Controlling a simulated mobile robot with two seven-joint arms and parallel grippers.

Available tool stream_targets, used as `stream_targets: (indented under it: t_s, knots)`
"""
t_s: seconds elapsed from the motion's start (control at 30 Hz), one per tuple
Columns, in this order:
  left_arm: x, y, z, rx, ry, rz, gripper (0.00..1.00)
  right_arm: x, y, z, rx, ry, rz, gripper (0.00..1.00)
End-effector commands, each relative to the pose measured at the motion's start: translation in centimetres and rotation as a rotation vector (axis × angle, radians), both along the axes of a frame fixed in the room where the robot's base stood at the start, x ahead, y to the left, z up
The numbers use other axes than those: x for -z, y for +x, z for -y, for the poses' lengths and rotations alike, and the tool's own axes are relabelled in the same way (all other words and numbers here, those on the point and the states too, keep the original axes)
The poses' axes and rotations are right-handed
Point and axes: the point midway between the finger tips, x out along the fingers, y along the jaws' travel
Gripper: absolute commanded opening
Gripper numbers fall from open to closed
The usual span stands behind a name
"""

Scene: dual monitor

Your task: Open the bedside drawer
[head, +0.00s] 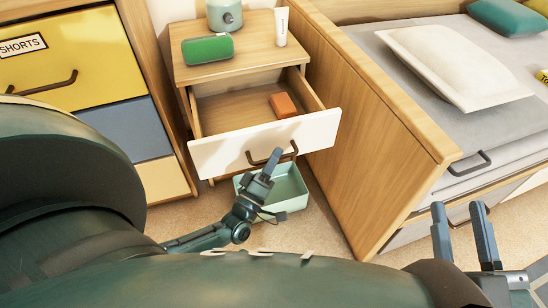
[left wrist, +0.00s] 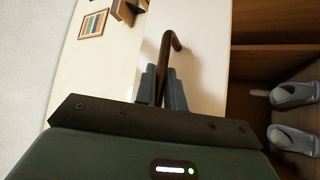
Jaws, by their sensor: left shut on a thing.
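The bedside drawer (head: 265,141) has a white front and is pulled out of the wooden bedside cabinet (head: 183,57), its inside showing. An orange-brown block (head: 283,105) lies in it. My left gripper (head: 274,158) is shut on the dark drawer handle (head: 292,148) at the drawer's front. In the left wrist view the fingers (left wrist: 162,88) close around the dark curved handle (left wrist: 172,41) beside the white drawer front (left wrist: 205,60). My right gripper (head: 459,208) is open and empty at the lower right, in front of the bed and apart from the drawer.
A green case (head: 207,49), a teal-grey device (head: 224,14) and a white tube (head: 282,26) stand on the cabinet top. A pale green bin (head: 287,190) sits on the floor below the drawer. A wooden bed panel (head: 365,135) rises close to the right.

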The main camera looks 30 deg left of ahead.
Motion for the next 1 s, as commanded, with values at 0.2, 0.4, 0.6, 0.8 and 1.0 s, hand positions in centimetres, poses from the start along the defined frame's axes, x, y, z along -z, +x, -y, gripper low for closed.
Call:
stream_targets:
  t_s: [0.2, 0.4, 0.6, 0.8, 1.0]
  knots:
    - [0.1, 0.0, -0.1, -0.001, 0.001, -0.002, 0.18, 0.0, 0.0, 0.0, 0.000, 0.000, -0.001, 0.36]
    - [0.0, 0.0, 0.0, 0.000, 0.000, -0.001, 0.32, 0.1, 0.0, 0.0, 0.001, 0.000, -0.001, 0.36]
    - [-0.1, 0.0, 0.0, 0.000, 0.000, 0.000, 0.32, 0.0, 0.0, 0.0, 0.001, 0.000, -0.001, 0.36]
    - [-2.6, 0.0, 0.0, 0.000, -0.001, 0.001, 0.32, -1.0, -0.1, 0.0, 0.006, -0.008, -0.017, 0.36]
    - [-7.1, 0.0, -0.2, -0.004, 0.002, 0.015, 0.53, 0.4, -0.4, 0.3, 0.038, -0.061, -0.084, 0.36]
